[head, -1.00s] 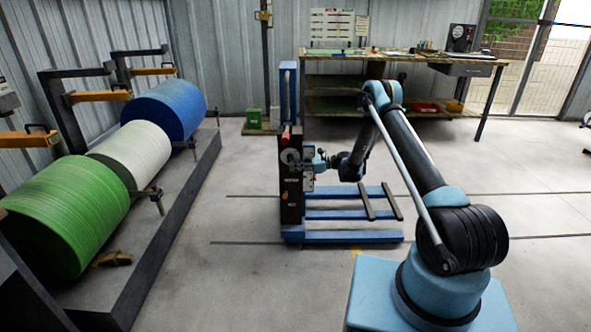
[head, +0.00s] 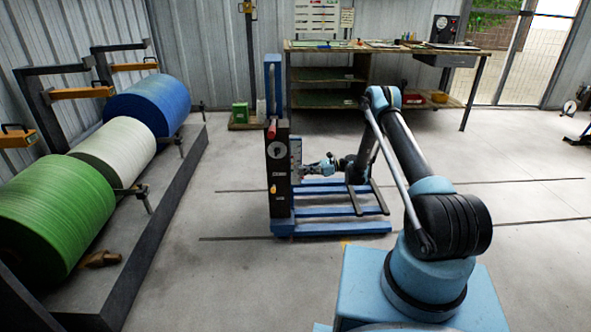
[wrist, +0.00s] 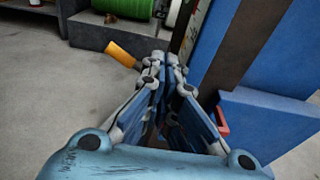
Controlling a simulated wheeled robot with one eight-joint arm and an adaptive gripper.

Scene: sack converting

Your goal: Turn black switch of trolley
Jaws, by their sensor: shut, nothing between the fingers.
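The blue trolley (head: 333,228) stands on the floor in the head view, with a tall black front panel (head: 279,187) on its upright. The panel bears a pale round dial and a red part at its top. I cannot make out the black switch in either view. My gripper (head: 305,172) is just right of the panel, level with its middle. In the wrist view my gripper (wrist: 166,58) is shut with its fingertips together and holds nothing. An orange handle-like piece (wrist: 122,54) shows left of the fingertips. The trolley's blue and dark side (wrist: 235,60) is to their right.
Green, white and blue rolls (head: 116,148) lie on a low grey plinth (head: 150,235) at left. A wooden workbench (head: 380,50) stands behind the trolley. The floor right of the trolley is open.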

